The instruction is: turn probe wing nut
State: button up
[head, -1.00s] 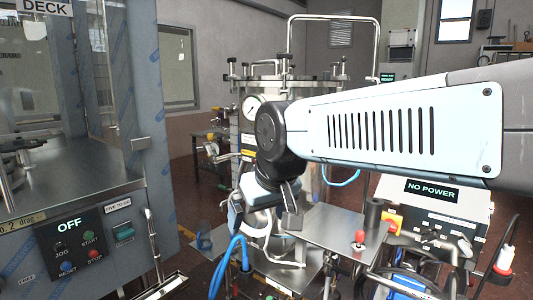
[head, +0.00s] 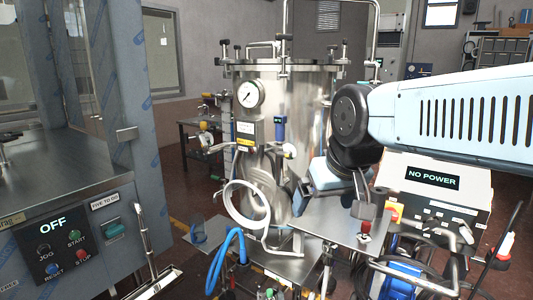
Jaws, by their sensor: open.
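The steel tank (head: 318,115) stands in the middle of the head view, with a round gauge (head: 250,95) on its front left. A small upright blue-topped fitting (head: 280,129) is on its front. I cannot pick out the probe wing nut for certain at this size. My gripper (head: 333,197) is open at the lower right front of the tank, below the dark wrist joint. It is partly hidden by my own wrist, and I see nothing held in it. I cannot tell whether it touches the tank.
A steel shelf (head: 312,222) lies below my gripper, with a red knob (head: 365,227) near it. A white hose loop (head: 232,207) and a blue hose (head: 222,258) are at the tank's front. A "NO POWER" box (head: 435,195) stands right; a control cabinet (head: 75,245) stands left.

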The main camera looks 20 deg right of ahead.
aim_at(288, 153)
jog(key=u, duration=0.7)
jog(key=k, duration=1.15)
jog(key=z, duration=0.6)
jog(key=i, duration=1)
jog(key=u, duration=0.05)
